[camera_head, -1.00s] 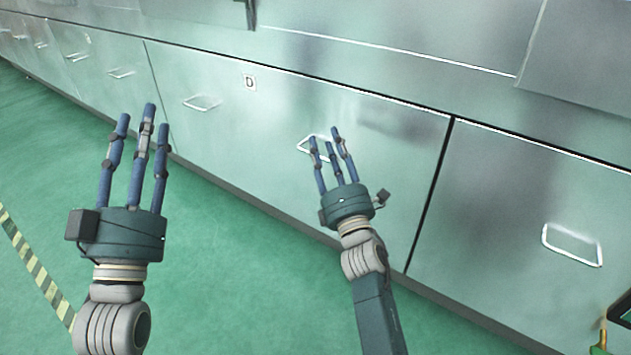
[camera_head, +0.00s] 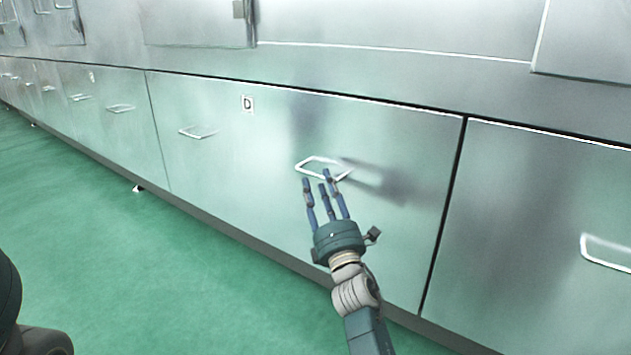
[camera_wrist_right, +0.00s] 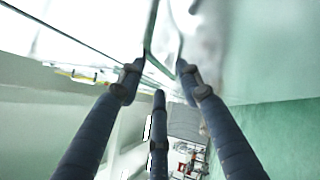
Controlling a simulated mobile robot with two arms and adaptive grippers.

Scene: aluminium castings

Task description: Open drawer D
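Drawer D (camera_head: 250,170) is a wide metal front with a white D label (camera_head: 248,103) near its top left. Its front looks flush with its neighbours. It has a left handle (camera_head: 198,134) and a right handle (camera_head: 310,160), both pale metal loops. My right gripper (camera_head: 318,182) has its three fingers spread and pointing up at the right handle. The fingertips overlap its lower edge in the head view; contact cannot be told. In the right wrist view, the handle (camera_wrist_right: 149,42) shows beyond and between the open fingers (camera_wrist_right: 159,76). My left gripper is out of view.
More metal drawers run away to the left (camera_head: 110,125). Another drawer (camera_head: 540,220) stands to the right, past a dark gap. Flat metal panels are above. The green floor (camera_head: 150,270) before the drawers is clear.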

